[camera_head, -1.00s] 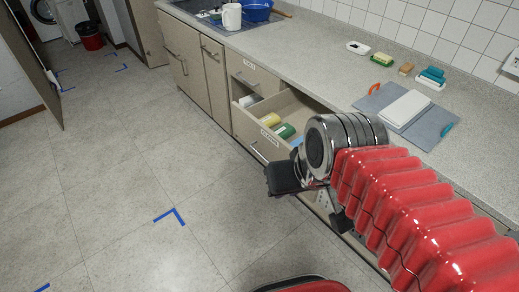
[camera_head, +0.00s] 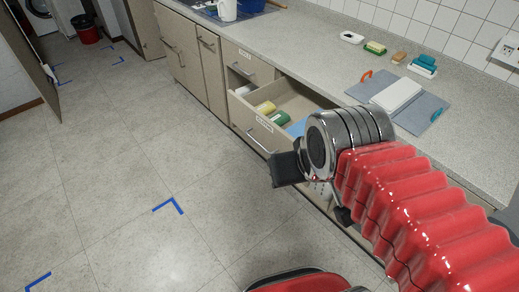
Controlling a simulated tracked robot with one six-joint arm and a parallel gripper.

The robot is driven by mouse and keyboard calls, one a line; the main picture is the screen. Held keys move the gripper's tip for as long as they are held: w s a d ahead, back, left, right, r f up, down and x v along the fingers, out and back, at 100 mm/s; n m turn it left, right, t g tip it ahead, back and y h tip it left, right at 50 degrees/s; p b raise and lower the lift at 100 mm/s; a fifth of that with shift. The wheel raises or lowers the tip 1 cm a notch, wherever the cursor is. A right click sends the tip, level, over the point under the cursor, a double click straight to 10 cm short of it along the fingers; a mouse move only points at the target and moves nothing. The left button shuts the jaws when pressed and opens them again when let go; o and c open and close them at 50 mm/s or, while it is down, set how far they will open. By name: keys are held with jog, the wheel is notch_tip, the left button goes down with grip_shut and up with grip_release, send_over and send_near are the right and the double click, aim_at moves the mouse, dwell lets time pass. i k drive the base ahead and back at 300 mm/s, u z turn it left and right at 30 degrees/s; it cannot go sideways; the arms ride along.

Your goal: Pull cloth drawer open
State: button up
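The cloth drawer (camera_head: 257,131) is the lower drawer in the counter front. It stands open, with a small white label and a bar handle (camera_head: 259,141) on its front. Inside lie a yellow roll (camera_head: 265,107), a green roll (camera_head: 280,118), something white at the left and something blue at the right. My gripper (camera_head: 284,170) shows as a dark block just below and right of the handle's right end. My wrist hides the drawer's right part. I cannot tell whether the fingers are open, or whether they touch the handle.
The counter (camera_head: 300,50) carries a grey board (camera_head: 433,108) with a white slab, sponges, a mug (camera_head: 227,10) and a blue basin. Open tiled floor (camera_head: 120,170) with blue tape corners lies left.

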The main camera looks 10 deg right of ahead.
aim_at(289, 95)
jog(key=k, duration=1.2)
jog(key=u, duration=0.8)
jog(key=i, duration=2.05)
jog(key=z, duration=0.6)
